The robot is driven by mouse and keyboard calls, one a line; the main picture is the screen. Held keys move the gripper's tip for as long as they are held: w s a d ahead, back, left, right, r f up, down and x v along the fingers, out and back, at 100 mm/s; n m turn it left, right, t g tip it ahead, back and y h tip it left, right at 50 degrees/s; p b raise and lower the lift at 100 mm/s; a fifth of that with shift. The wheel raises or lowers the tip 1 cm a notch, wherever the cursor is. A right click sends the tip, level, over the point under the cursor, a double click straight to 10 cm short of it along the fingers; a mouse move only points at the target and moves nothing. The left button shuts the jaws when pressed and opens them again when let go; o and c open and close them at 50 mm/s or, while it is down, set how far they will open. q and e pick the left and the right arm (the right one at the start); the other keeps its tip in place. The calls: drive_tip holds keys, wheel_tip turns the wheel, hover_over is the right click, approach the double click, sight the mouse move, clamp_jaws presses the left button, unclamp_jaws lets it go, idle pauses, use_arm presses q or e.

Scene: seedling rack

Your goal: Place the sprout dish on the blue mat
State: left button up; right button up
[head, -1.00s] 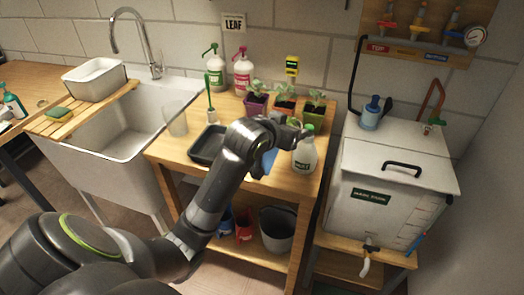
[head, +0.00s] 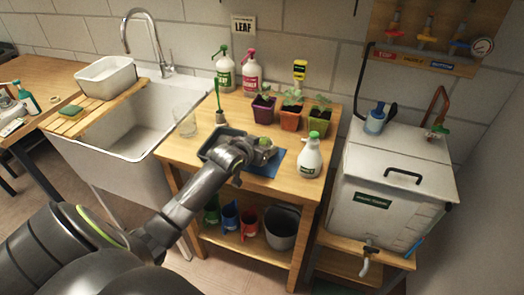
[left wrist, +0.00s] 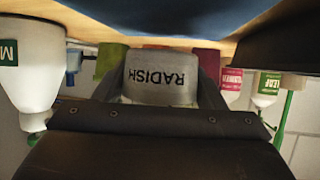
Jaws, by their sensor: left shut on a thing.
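The sprout dish is a small pale grey cup with the label RADISH, seen upside down in the left wrist view (left wrist: 160,80). In the head view a bit of the dish (head: 266,146) shows at my gripper's tip. My left gripper (head: 258,153) is shut on it, one finger on each side. The blue mat (head: 271,167) lies on the wooden bench, partly covered by my gripper. The dish is over or on the mat; I cannot tell whether it touches. My right gripper is not in view.
A dark tray (head: 211,150) lies just left of the mat, partly behind my arm. A white spray bottle (head: 310,160) stands close to its right. Potted seedlings (head: 291,119) stand behind. A clear cup (head: 185,122) is at the bench's left.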

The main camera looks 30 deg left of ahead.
use_arm(q)
drive_tip(key=shift+f, duration=1.15)
drive_tip(key=shift+f, duration=0.1)
drive_tip(key=o, duration=1)
drive_tip(key=shift+o, duration=0.2)
drive_tip(key=v, duration=1.2)
drive_tip(key=shift+d, duration=0.1)
